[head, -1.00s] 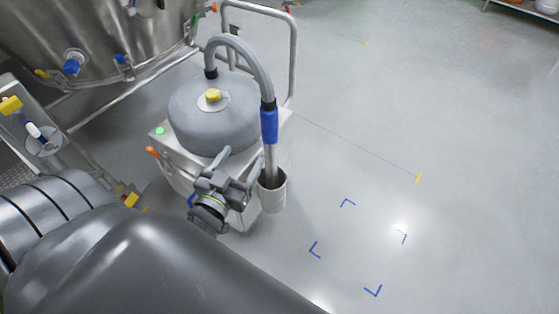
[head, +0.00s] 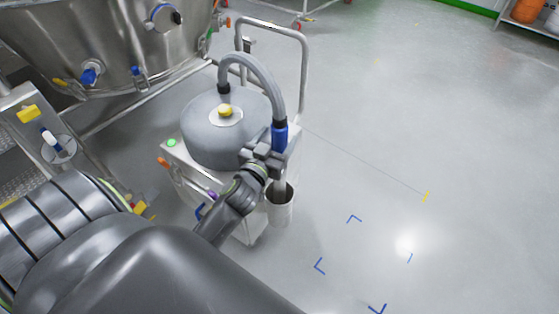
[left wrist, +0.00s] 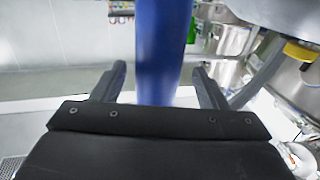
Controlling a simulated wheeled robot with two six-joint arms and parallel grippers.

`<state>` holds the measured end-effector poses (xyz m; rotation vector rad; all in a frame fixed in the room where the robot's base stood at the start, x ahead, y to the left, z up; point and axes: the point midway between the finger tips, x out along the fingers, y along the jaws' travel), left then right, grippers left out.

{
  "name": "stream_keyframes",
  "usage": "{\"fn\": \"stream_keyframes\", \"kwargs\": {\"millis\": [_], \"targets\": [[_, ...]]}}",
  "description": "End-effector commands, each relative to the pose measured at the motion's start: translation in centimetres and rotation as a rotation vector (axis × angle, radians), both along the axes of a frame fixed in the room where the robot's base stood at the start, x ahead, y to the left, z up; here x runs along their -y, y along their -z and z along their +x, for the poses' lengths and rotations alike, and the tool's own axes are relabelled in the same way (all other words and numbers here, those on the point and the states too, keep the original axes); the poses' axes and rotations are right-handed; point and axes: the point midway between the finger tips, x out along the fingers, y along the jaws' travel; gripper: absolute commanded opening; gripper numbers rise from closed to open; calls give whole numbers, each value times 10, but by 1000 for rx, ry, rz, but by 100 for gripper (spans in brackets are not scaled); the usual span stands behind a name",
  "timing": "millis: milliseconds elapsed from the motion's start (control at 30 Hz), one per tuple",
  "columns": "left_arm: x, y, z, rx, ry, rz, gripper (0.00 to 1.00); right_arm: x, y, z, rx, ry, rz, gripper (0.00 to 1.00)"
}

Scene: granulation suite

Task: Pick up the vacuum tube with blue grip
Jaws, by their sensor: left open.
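The vacuum tube's blue grip (head: 280,135) shows upright at the front right of the grey vacuum unit. A grey hose (head: 262,72) arches from the unit's lid to the grip's top. The tube's lower end stands in a pale cylindrical holder (head: 281,213). My left gripper (head: 270,154) is at the grip's lower part, partly covering it. In the left wrist view the blue grip (left wrist: 163,40) stands between the two spread fingers of my left gripper (left wrist: 160,72), with a gap on each side. My right gripper is not in view.
The vacuum unit (head: 205,130) has a yellow knob on its lid and a metal push handle (head: 304,75) behind. A large steel vessel (head: 110,35) stands at the upper left. The floor to the right is clear, with blue corner marks.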

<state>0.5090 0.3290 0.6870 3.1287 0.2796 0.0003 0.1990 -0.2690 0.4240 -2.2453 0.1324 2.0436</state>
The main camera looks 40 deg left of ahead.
Motion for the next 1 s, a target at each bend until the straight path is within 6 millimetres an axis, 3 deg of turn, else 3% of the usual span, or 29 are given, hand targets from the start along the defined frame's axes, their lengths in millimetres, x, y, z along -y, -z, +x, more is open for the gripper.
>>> {"fn": "stream_keyframes", "kwargs": {"millis": [200,500,867,1000], "targets": [[-2,0,28,1,1,1,67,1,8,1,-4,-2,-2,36],[-3,1,31,-1,1,0,65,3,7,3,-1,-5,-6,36],[-3,1,31,0,1,0,18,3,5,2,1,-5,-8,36],[-2,-1,31,3,3,1,18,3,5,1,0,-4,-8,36]]}}
